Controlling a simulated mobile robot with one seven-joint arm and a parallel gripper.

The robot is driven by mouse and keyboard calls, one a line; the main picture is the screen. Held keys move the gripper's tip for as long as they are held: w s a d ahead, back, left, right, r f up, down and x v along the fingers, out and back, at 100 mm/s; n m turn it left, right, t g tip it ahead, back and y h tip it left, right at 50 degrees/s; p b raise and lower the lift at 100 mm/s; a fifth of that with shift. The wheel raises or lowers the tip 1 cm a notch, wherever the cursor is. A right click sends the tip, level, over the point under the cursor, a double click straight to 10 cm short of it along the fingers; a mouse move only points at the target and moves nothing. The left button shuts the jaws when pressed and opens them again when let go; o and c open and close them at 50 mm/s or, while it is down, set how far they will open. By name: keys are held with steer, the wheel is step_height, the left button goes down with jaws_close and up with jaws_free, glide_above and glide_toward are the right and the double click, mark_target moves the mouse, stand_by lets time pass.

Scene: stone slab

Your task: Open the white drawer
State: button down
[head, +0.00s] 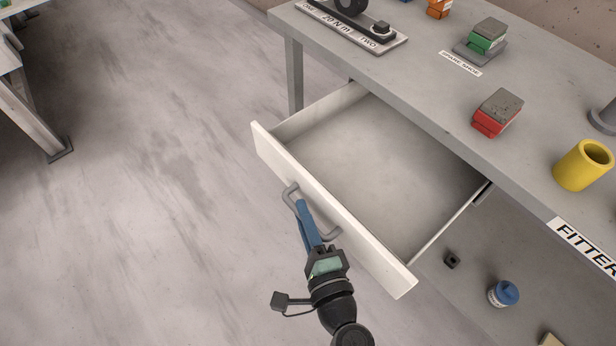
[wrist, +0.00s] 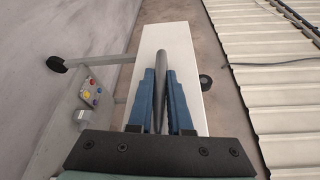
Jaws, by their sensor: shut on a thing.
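The white drawer (head: 335,213) stands well pulled out from under the grey bench, and its inside looks empty. Its grey bar handle (head: 328,234) is on the front panel. My gripper (head: 304,207) has its blue fingers at the handle, and the jaws are shut on it. In the wrist view the grey handle bar (wrist: 160,75) runs between the two blue fingers (wrist: 160,100), with the white drawer front (wrist: 187,60) behind. Part of the handle is hidden by the fingers.
The bench top (head: 425,80) carries a red block (head: 497,118), a green block (head: 485,40) and a yellow cup (head: 583,165). A blue-lidded jar (head: 503,293) and a small black block (head: 452,260) lie below the bench. Open floor (head: 150,200) lies to the left.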

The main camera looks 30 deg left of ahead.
steer(key=shift+s+a, duration=0.1)
steer(key=shift+s, duration=0.3)
steer(key=c, duration=0.8)
jaws_free()
steer(key=shift+c, duration=0.2)
steer(key=v, duration=1.3)
